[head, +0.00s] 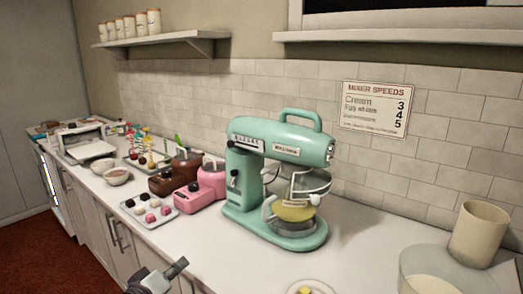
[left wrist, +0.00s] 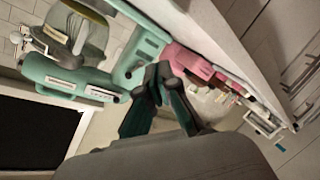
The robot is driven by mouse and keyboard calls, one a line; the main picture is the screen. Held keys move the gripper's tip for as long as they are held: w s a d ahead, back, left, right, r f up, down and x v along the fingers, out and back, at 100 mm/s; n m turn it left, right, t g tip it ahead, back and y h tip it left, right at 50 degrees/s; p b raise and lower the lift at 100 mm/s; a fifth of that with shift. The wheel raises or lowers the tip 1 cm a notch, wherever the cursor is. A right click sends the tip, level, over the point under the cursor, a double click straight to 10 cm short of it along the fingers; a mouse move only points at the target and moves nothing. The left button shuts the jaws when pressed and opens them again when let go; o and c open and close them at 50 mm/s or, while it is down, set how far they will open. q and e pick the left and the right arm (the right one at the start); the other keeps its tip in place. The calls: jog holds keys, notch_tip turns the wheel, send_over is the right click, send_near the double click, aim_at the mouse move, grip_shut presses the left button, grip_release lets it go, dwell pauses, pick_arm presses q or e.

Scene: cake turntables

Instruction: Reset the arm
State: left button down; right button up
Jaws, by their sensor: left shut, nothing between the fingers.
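My left gripper (head: 178,266) shows at the bottom edge of the head view, left of centre, in front of the counter's front edge. In the left wrist view its dark fingers (left wrist: 158,72) are together with nothing between them. It is apart from the mint-green stand mixer (head: 275,180), which stands on the counter to its right. The mixer also shows in the left wrist view (left wrist: 75,76), tilted by the camera's angle. My right gripper is not in either view.
A glass bowl (head: 425,275) and a beige canister (head: 479,232) stand at the right.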

pick_arm(q)
jog(key=s+d+f+m+g+y, duration=0.2)
jog(key=s+f+m+g, duration=0.35)
jog(key=s+f, duration=0.9)
jog(key=s+a+f+m+g+y, duration=0.1)
jog(key=s+f+g, duration=0.15)
jog(key=s, duration=0.65)
jog(key=s+a+f+m+g+y, duration=0.2)
jog(key=s+g, duration=0.1)
jog(key=s, duration=0.7)
notch_tip(320, 180, down, 26)
jog(key=g, duration=0.2)
jog(key=s+a+f, duration=0.2)
jog(key=s+f, duration=1.4)
jog(key=s, duration=0.1)
jog(key=shift+s+a+f+g, duration=0.2)
jog(key=shift+s+a+g, duration=0.1)
jog(key=shift+a+g, duration=0.1)
